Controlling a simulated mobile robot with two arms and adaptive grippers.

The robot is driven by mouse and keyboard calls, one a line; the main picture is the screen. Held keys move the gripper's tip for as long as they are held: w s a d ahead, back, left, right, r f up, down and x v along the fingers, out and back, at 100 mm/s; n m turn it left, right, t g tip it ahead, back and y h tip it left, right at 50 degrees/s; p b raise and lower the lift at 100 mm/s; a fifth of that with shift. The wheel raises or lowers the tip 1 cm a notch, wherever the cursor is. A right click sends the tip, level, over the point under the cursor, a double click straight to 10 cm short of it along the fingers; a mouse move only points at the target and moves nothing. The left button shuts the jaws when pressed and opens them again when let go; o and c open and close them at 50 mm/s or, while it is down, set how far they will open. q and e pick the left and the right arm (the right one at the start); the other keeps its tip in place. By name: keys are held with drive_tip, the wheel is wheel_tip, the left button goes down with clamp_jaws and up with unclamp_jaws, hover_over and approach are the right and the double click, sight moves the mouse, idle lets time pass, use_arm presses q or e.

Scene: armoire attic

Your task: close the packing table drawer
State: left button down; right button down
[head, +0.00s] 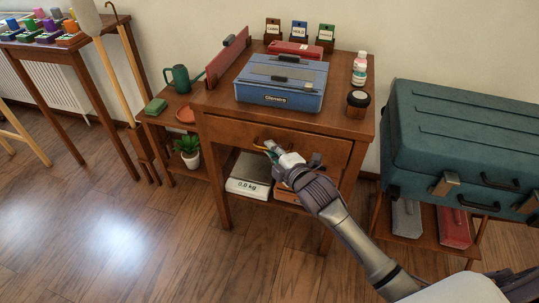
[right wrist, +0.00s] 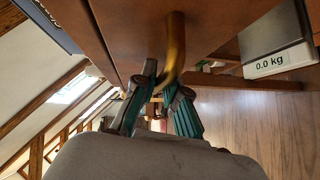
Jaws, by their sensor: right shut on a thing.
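The wooden packing table (head: 225,105) stands in the middle of the head view. Its drawer front (head: 225,128) is just below the tabletop and looks about flush with the frame; any small gap is hard to tell. My right gripper (head: 271,149) is at the drawer front, shut on the brass drawer handle (head: 259,146). In the right wrist view the curved handle (right wrist: 175,45) runs down between the fingers of my right gripper (right wrist: 163,100). My forearm and gripper cover part of the drawer's right half. My left gripper is not in view.
A blue metal box (head: 280,97), a white bottle (head: 360,68) and a dark jar (head: 358,102) stand on the tabletop. A scale (head: 249,176) sits on the shelf below the drawer. A teal suitcase (head: 450,140) stands close on the right. Floor in front is clear.

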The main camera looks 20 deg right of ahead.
drive_tip(key=shift+w+d, duration=0.4)
drive_tip(key=shift+w, duration=0.05)
drive_tip(key=c, duration=1.2)
unclamp_jaws()
drive_tip(key=shift+w, duration=0.15)
drive_tip(key=v, duration=1.2)
